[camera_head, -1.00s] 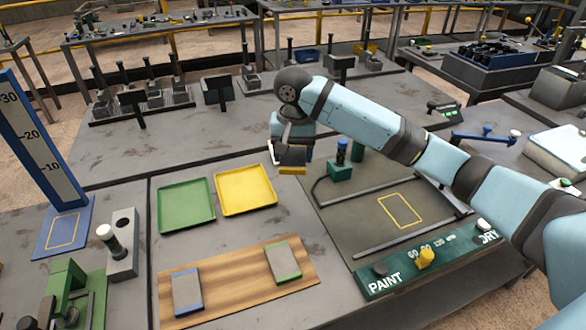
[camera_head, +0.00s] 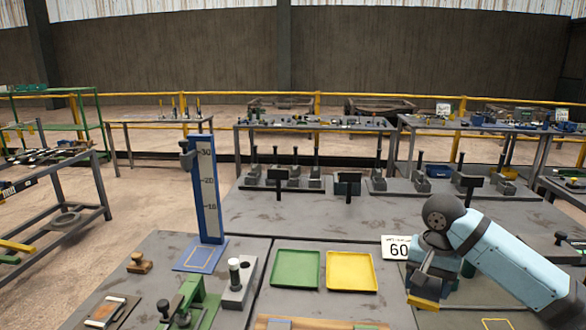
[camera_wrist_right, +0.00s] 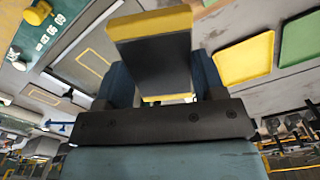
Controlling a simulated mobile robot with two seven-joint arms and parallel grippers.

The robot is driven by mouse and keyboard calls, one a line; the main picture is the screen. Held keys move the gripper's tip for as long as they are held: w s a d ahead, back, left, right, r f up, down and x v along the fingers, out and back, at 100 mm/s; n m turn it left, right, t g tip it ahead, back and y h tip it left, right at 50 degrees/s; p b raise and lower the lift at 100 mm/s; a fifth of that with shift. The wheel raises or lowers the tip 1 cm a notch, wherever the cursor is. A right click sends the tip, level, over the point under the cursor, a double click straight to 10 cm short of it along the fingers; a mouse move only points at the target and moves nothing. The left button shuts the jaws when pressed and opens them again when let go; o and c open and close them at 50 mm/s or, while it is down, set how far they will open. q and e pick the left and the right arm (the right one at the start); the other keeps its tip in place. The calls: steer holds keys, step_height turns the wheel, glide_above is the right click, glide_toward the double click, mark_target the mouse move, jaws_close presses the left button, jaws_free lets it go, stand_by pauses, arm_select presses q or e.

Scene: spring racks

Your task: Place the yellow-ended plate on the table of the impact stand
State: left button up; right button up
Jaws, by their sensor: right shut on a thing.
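My right gripper (camera_head: 426,284) is shut on the yellow-ended plate (camera_wrist_right: 152,62), a dark flat plate. My left gripper is not in view.
A green tray (camera_head: 295,269) and a yellow tray (camera_head: 352,271) lie empty between the gripper and the stand. A grey block with a white-topped post (camera_head: 235,275) is right of the blue table. A white "60" sign (camera_head: 397,248) stands behind the gripper.

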mark_target(429, 298)
steer(key=shift+n, duration=0.6)
steer(key=s+r+p, duration=0.2)
steer(key=s, duration=0.1)
steer(key=shift+s+a+r+p, duration=0.15)
steer(key=shift+a+r+p, duration=0.1)
steer(key=shift+a+p, duration=0.15)
steer(key=s+n+p, duration=0.1)
steer(key=s+a+n+p, duration=0.1)
steer(key=p, duration=0.1)
steer(key=s+p, duration=0.2)
steer(key=shift+a+r+n, duration=0.15)
steer(key=shift+a+n, duration=0.15)
steer(key=shift+n, duration=0.1)
arm_select(q)
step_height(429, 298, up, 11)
steer(key=p, duration=0.3)
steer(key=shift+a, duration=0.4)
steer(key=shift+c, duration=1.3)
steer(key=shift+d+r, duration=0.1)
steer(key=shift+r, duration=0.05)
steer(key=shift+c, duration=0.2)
arm_select(e)
steer(key=shift+n, duration=0.9)
steer(key=s, duration=0.2)
steer(key=s+a, duration=0.1)
steer(key=s, duration=0.1)
steer(key=shift+s+r, duration=0.2)
